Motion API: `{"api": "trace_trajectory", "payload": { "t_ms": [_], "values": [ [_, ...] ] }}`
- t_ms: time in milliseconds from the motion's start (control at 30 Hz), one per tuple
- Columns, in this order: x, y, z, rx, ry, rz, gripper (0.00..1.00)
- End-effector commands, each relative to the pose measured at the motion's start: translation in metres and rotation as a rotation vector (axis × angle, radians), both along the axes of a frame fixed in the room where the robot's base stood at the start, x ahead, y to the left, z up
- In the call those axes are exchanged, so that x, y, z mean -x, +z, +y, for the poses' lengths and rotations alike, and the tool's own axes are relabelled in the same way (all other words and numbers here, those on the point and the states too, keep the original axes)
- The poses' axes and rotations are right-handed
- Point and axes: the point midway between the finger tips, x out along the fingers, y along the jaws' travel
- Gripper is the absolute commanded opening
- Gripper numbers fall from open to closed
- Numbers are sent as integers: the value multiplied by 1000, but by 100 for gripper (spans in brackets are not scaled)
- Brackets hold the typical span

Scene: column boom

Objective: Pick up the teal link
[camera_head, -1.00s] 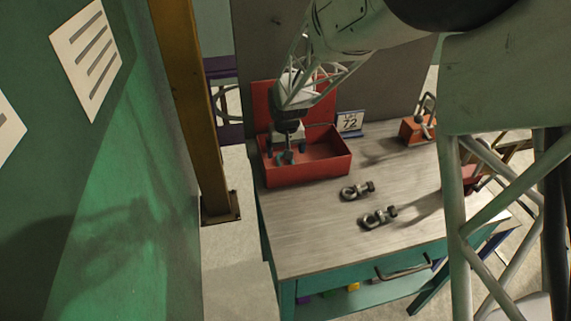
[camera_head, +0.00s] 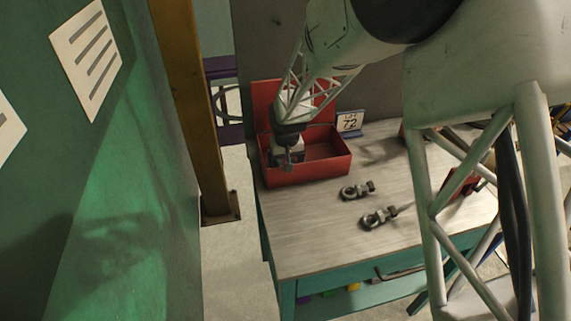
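My gripper (camera_head: 288,163) points down into the left part of the open red bin (camera_head: 322,171) at the back left of the workbench. I see it nearly edge-on, so the gap between its fingers does not show. I cannot make out a teal link in the current view. Whatever lies under and behind the gripper in the bin is hidden.
The workbench top (camera_head: 310,235) is clear in front of the bin. A small sign reading 72 (camera_head: 350,122) stands behind the bin's right side. A yellow-brown post (camera_head: 190,110) rises left of the bench. My arm covers the right side.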

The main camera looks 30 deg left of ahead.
Motion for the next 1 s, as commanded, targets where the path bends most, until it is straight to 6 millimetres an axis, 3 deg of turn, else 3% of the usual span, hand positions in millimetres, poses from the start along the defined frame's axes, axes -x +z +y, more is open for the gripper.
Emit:
{"api": "trace_trajectory", "payload": {
  "t_ms": [233,600,1000],
  "values": [
    [0,0,0,0,0,0,92],
    [0,0,0,0,0,0,35],
    [0,6,0,-1,0,-1,34]
  ]
}}
